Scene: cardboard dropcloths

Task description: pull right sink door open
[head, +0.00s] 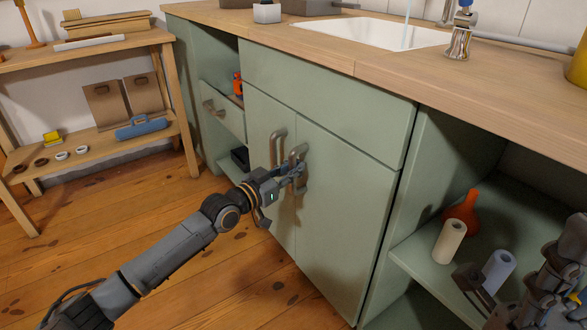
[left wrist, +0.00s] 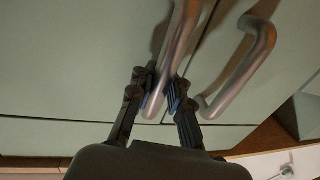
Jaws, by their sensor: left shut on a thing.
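The sink cabinet has two pale green doors below a wide front panel. The right sink door (head: 342,215) looks flush with the cabinet front, with its metal handle (head: 302,153) near its left edge. My left gripper (head: 294,172) is shut on the lower part of that handle. In the left wrist view the held handle (left wrist: 178,45) runs between my left gripper's two fingers (left wrist: 160,100). The left door's handle (left wrist: 242,68) is beside it, outside the fingers. My right gripper (head: 483,298) is at the lower right; its jaw opening is unclear.
The left door (head: 268,160) looks shut. A drawer (head: 221,112) stands left of it. Right of the sink door, an open shelf (head: 425,262) holds an orange vase (head: 461,207) and paper rolls (head: 449,242). The wooden floor before the doors is clear except for my left arm.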

